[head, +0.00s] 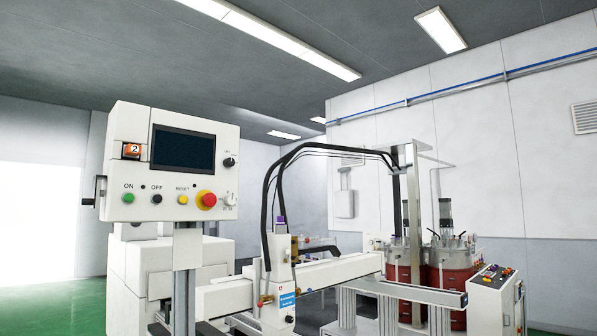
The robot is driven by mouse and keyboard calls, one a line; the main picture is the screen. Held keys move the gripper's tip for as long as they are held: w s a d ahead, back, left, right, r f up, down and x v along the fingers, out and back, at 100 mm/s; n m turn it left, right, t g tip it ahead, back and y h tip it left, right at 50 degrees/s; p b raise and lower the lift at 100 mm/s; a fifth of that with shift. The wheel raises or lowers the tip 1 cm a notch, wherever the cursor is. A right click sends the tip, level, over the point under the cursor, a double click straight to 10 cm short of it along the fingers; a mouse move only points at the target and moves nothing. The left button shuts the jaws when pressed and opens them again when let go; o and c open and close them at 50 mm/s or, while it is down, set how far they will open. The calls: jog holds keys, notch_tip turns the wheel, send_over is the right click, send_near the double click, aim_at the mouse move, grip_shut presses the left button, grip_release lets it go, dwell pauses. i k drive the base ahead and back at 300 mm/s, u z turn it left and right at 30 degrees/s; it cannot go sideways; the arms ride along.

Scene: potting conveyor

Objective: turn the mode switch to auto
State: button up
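A white control panel (138,170) stands on a grey post at the left. It carries a dark screen (183,148). A black rotary knob (229,162) sits right of the screen with small marks by it. A second, pale rotary knob (230,199) sits at the lower right, beside the red emergency stop (207,200). The labels at both knobs are too small to read, so I cannot tell which is the mode switch or where it points. My gripper is not in view.
The panel also has a green ON button (128,198), a black OFF button (157,198) and a yellow RESET button (183,200). A white machine beam (335,270) with black hoses stands right of it. Another button console (491,297) is at the far right.

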aim_at(229, 162)
jog(key=z, duration=0.1)
jog(key=i, duration=1.2)
jog(key=u, duration=0.75)
jog(key=i, duration=0.65)
jog(key=u, duration=0.6)
